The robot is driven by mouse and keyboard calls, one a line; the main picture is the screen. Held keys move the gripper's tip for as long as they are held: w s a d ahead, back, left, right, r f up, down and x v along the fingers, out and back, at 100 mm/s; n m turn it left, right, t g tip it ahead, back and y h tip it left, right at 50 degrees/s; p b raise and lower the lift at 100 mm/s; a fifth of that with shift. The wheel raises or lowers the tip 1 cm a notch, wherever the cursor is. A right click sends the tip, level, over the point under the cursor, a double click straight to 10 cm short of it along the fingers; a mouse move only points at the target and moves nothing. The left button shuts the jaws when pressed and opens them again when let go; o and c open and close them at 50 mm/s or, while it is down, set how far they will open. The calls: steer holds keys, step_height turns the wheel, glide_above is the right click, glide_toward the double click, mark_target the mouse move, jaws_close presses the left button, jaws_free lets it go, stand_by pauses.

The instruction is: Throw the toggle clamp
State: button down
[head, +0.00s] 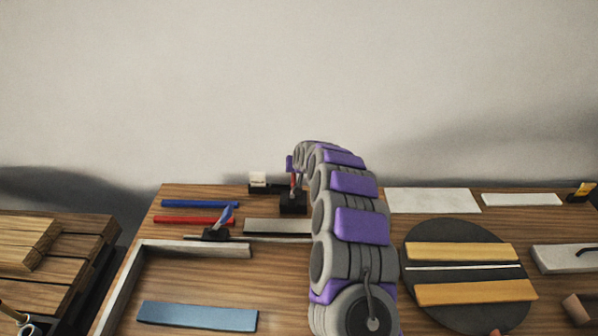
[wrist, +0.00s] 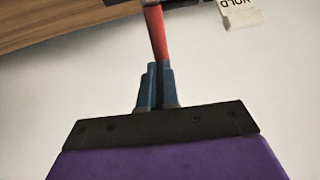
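A toggle clamp with a black base (head: 293,203) and an upright red lever (head: 294,182) stands at the back of the wooden table, left of my arm. In the wrist view the red lever (wrist: 156,32) runs down to my gripper (wrist: 159,72). The blue fingertips are close together, with the lever's end between them. In the head view my arm hides most of the gripper. A second clamp (head: 216,234) with a blue lever, tilted up to the right, stands nearer on the left.
A white "HOLD" tag (wrist: 240,12) shows near the red lever; in the head view a small white card (head: 257,179) stands beside that clamp. A blue bar (head: 200,204) and red bar (head: 190,219) lie left. A dark round plate (head: 450,233) with wooden strips lies right. A metal frame (head: 195,249) edges the left.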

steer(key=shift+w+a+f+g, duration=0.15)
steer(key=shift+w+g, duration=0.3)
steer(key=shift+w+a+f+g, duration=0.1)
steer(key=shift+w+a+g, duration=0.05)
steer(key=shift+w+g, duration=0.3)
steer(key=shift+w, duration=0.1)
steer(key=shift+w+d+f, duration=0.15)
steer(key=shift+w+f, duration=0.05)
steer(key=shift+w, duration=0.1)
stand_by(0.4)
steer(key=w+p+v, duration=0.1)
steer(key=p+v, duration=0.3)
steer(key=v, duration=1)
steer(key=shift+r, duration=0.45)
